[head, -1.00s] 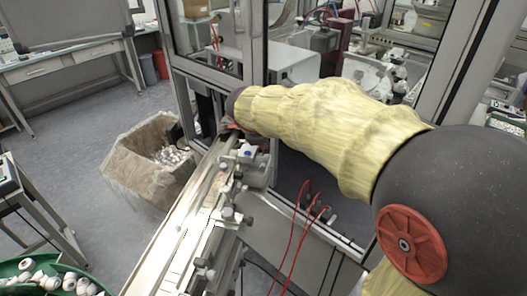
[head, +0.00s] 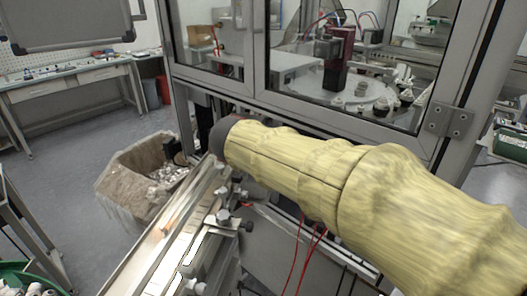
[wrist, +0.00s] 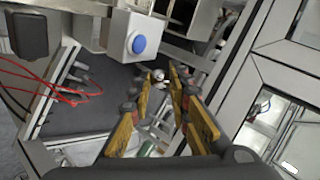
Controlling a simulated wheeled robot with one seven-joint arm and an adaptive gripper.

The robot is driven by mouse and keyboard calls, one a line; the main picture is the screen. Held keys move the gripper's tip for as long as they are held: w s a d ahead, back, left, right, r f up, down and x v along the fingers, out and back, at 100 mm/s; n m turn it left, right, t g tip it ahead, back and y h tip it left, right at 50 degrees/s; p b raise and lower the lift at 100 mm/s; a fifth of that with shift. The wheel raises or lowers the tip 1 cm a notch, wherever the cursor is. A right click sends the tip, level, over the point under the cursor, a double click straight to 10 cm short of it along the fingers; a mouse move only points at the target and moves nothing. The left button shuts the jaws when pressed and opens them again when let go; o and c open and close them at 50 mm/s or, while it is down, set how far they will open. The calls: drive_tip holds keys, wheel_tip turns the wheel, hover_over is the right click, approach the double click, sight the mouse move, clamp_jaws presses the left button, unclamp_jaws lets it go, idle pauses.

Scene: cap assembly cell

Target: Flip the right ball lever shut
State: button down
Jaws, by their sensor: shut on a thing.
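In the wrist view my gripper (wrist: 160,77) has its two yellow-padded fingers either side of a small pale ball (wrist: 158,75), which looks like the end of the ball lever. The fingers are shut on it. The lever's shaft and pivot are mostly hidden, so its angle cannot be told. In the head view my yellow-sleeved arm reaches left to the machine frame, and its dark end hides the gripper and the lever.
A white box with a blue button (wrist: 139,45) is close to the left of the fingers. Red cables (wrist: 65,92) hang further left. A metal conveyor rail (head: 165,245) runs below my arm. A bin of white parts (head: 150,170) stands left; glazed frames (head: 345,70) stand behind.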

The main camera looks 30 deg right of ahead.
drive_tip(key=shift+s+a+t+h+b, duration=0.1)
drive_tip(key=shift+a+t+h+b, duration=0.05)
drive_tip(key=shift+t+h+b, duration=0.2)
idle(0.5)
drive_tip(key=c, duration=1.7)
unclamp_jaws()
drive_tip(key=shift+f, duration=0.1)
drive_tip(key=shift+o, duration=0.2)
drive_tip(key=v, duration=1.2)
